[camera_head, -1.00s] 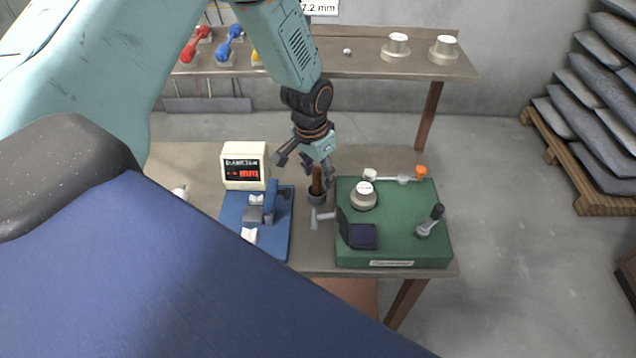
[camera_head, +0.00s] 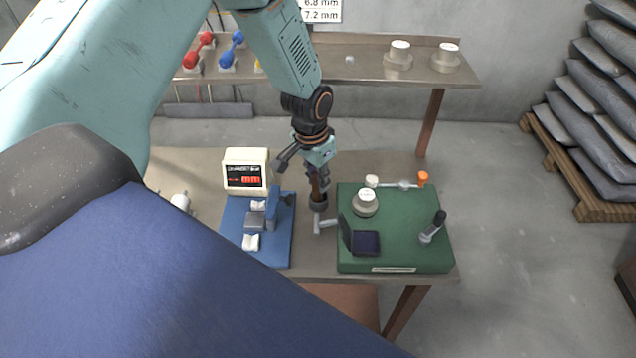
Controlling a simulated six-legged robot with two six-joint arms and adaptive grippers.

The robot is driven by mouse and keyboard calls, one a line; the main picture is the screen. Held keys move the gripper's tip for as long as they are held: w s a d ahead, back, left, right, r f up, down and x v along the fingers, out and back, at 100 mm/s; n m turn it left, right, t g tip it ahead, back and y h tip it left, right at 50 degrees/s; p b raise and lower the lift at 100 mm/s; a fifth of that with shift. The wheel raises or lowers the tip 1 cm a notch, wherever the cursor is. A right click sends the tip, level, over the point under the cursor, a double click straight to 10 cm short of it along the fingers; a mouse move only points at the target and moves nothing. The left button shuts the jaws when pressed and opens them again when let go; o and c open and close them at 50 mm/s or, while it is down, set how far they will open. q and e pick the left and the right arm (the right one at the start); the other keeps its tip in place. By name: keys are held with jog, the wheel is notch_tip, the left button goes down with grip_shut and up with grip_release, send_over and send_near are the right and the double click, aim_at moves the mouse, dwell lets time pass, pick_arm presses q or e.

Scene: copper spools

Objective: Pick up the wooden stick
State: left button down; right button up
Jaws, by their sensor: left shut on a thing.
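The brown wooden stick (camera_head: 316,188) stands upright in a small dark grey holder (camera_head: 319,205) near the middle of the front table. My left gripper (camera_head: 318,182) reaches down from above and is shut on the stick. Its fingers cover part of the stick, and the lower end is hidden inside the holder. My right gripper is not in view.
A blue device (camera_head: 283,235) with a cream display box (camera_head: 246,170) stands left of the holder. A green base (camera_head: 410,250) with a spool (camera_head: 365,202) and a handle stands close on its right. A back bench (camera_head: 370,66) carries more spools. Stacked sacks are at the far right.

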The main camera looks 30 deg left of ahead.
pick_arm(q)
jog(key=shift+w+r, duration=0.15)
jog(key=shift+w, duration=0.05)
jog(key=shift+w+r, duration=0.1)
jog(key=shift+r, duration=0.15)
notch_tip(320, 180, up, 27)
jog(key=shift+s+r, duration=0.2)
jog(key=shift+s, duration=0.15)
jog(key=shift+w+f, duration=0.1)
jog(key=shift+w, duration=0.1)
jog(key=shift+s+d, duration=0.1)
jog(key=shift+s, duration=0.1)
jog(key=shift+w, duration=0.2)
dwell(0.3)
jog(key=shift+s, duration=0.15)
